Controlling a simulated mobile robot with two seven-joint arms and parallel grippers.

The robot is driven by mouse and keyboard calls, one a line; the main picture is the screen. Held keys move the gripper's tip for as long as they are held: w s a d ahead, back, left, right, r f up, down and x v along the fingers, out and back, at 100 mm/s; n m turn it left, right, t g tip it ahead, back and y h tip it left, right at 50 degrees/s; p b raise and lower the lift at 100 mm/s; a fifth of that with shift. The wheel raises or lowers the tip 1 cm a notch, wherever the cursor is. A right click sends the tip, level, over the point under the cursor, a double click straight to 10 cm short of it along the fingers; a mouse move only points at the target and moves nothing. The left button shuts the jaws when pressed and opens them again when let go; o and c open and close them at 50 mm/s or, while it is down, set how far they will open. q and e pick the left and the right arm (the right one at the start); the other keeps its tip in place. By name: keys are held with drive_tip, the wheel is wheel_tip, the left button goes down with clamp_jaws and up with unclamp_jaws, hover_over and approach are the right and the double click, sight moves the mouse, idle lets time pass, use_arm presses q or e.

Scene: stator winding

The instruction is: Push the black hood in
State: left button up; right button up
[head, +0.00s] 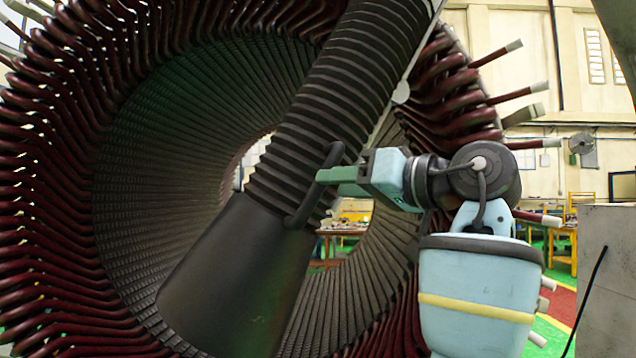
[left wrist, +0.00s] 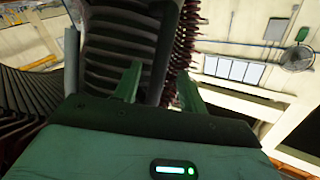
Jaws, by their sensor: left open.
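The black hood (head: 235,275) is a smooth, wide dark nozzle at the lower end of a thick ribbed black hose (head: 350,75). It slants down to the left in front of the stator opening. A dark bar handle (head: 305,205) stands on its right side. My left gripper (head: 325,176) is open at the handle, its green fingertips close to the bar. In the left wrist view the two green fingers of my left gripper (left wrist: 160,88) stand apart, with a dark bar showing between them. I cannot tell whether they touch it. My right gripper is not in view.
The large stator ring (head: 45,200), with dark red coil ends, surrounds the hood. Coil ends with pale tips (head: 520,92) stick out at the upper right. A grey panel (head: 607,270) stands at the right edge. Workbenches and a wall fan (head: 583,145) are far behind.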

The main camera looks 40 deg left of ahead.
use_arm(q)
drive_tip(key=shift+s+a, duration=0.15)
drive_tip(key=shift+a, duration=1.05)
drive_tip(key=shift+s+a, duration=0.1)
drive_tip(key=shift+a, duration=1.1)
clamp_jaws()
